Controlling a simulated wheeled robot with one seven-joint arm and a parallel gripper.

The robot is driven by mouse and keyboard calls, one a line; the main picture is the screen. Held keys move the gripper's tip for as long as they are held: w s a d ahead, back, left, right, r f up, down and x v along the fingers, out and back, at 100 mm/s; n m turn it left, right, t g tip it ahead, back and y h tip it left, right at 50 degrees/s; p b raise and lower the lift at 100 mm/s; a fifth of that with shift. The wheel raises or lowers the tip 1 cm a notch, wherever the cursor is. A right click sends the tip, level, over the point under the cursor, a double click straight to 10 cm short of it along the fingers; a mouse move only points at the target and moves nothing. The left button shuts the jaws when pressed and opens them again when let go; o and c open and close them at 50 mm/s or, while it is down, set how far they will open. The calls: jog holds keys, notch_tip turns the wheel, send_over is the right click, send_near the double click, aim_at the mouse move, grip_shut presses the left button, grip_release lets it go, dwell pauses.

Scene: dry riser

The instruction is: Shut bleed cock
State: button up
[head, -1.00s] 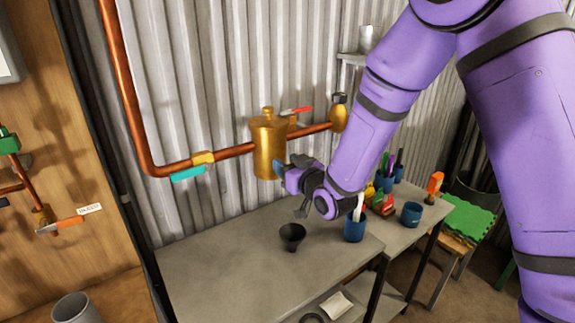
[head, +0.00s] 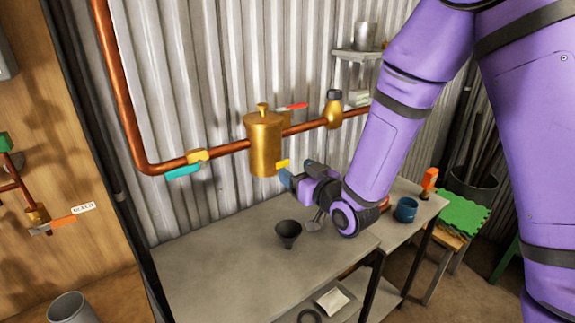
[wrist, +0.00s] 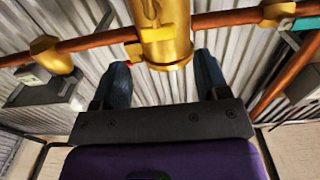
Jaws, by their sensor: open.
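A brass vessel (head: 263,145) sits on the copper pipe run on the corrugated wall. A small yellow tab (head: 283,163) shows at its lower right; it looks like the bleed cock's handle, though no label tells. My gripper (head: 287,178) is open and empty, just below and right of the vessel in the head view. In the wrist view its two fingers (wrist: 163,80) stand apart below the vessel. I see no contact with the tab.
A teal lever (head: 184,171) and a red lever (head: 293,107) are on the pipe. A black funnel (head: 288,233) stands on the grey bench (head: 215,265) below. A blue cup (head: 405,210) is to the right. An orange-handled valve (head: 60,222) is on the left board.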

jog(key=shift+v, duration=2.15)
jog(key=shift+w+r, duration=0.1)
jog(key=s+d+r+m+g+h, duration=0.4)
jog(key=d+r+h, duration=0.3)
jog(key=d+r, duration=0.6)
jog(key=s+d+r+m+g+h, duration=0.1)
jog(key=s+d, duration=0.4)
jog(key=s, duration=0.6)
jog(key=s+d+r+m+g+h, duration=0.1)
jog(key=s+d+g, duration=0.3)
jog(key=s, duration=0.7)
jog(key=shift+d+r+m+g+h, duration=0.3)
jog(key=shift+d+r+h, duration=0.15)
jog(key=shift+r, duration=0.4)
